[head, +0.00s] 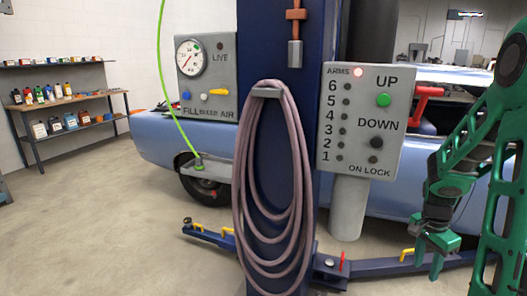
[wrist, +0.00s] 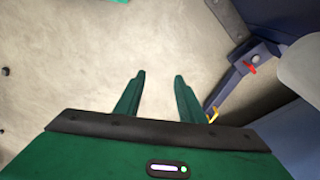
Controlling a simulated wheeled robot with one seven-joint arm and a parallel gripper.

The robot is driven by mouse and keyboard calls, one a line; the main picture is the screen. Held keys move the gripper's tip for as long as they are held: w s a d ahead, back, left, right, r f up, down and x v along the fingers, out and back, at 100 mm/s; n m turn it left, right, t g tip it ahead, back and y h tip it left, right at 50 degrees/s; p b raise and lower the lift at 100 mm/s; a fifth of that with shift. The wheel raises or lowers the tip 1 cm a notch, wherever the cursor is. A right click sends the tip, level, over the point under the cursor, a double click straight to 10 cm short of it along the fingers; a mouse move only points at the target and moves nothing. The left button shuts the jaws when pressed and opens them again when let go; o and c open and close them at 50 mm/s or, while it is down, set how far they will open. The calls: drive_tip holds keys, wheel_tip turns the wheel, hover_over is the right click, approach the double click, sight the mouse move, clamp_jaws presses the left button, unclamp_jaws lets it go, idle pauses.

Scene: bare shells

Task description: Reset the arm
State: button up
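My green arm (head: 470,145) reaches in from the right side of the head view, bent with its end hanging down. My gripper (head: 428,262) points at the floor in front of the blue lift arm, right of the column. In the wrist view my gripper (wrist: 159,75) shows two green fingers standing apart with bare floor between them. It is open and holds nothing.
The blue lift column (head: 270,40) carries a coiled hose (head: 240,190), a gauge box (head: 222,75) and an UP/DOWN control panel (head: 350,75). A blue car (head: 155,140) stands behind. A low lift arm (head: 385,267) runs along the floor. Floor at left is clear.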

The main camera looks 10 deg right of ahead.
drive_tip(key=s+a+r+n+y, duration=0.1)
drive_tip(key=s+a+r+n, duration=0.4)
drive_tip(key=s, duration=0.4)
drive_tip(key=s+a+r+n, duration=0.5)
drive_tip(key=s+a+r, duration=0.3)
drive_tip(key=s+a, duration=0.2)
drive_tip(key=shift+n+y, duration=0.3)
drive_tip(key=shift+y, duration=0.1)
drive_tip(key=shift+w+f, duration=0.2)
drive_tip(key=shift+w, duration=0.4)
